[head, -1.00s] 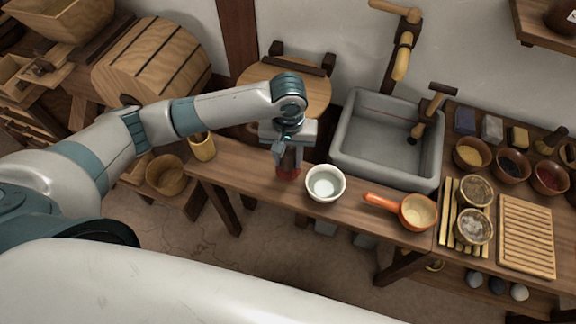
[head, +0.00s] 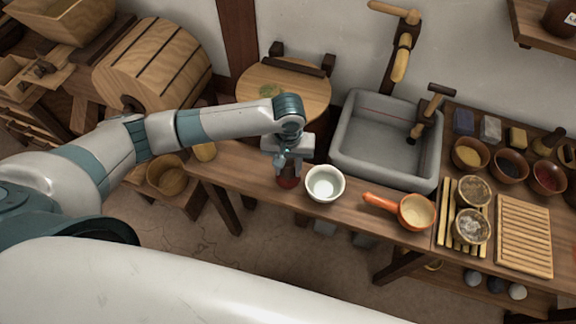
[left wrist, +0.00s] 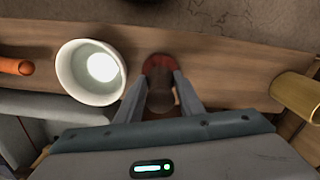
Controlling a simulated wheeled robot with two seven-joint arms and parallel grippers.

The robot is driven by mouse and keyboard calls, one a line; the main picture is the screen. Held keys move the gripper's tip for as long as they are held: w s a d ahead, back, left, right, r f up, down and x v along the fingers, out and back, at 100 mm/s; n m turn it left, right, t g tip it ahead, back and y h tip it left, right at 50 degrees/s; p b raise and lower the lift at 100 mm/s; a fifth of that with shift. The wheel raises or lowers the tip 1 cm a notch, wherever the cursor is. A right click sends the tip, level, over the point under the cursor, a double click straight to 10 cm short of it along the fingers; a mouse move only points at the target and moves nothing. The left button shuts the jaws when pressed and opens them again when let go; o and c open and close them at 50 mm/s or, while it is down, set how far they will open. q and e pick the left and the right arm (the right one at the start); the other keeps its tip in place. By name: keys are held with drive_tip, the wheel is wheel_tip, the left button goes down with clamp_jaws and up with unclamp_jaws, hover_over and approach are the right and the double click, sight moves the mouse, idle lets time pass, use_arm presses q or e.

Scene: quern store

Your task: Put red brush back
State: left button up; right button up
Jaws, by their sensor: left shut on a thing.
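The red brush (head: 288,183) is at the left part of the wooden bench (head: 240,170), just left of a white bowl (head: 312,187). In the left wrist view its red part (left wrist: 158,62) and dark brown handle (left wrist: 161,96) show between the fingers. My left gripper (head: 287,171) points down and is shut on the brown handle. The fingers hide part of the brush in the head view. I cannot tell whether its red end touches the bench. My right gripper is not in view.
An orange-handled pan (head: 412,211) lies right of the bowl. A grey stone sink (head: 350,155) stands behind. Small bowls and a ribbed board (head: 524,236) fill the right.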

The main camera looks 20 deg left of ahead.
use_arm(q)
drive_tip(key=shift+f, duration=0.1)
drive_tip(key=o, duration=1)
wheel_tip(320, 180, up, 12)
drive_tip(key=shift+r+b, duration=0.15)
drive_tip(key=shift+b, duration=1)
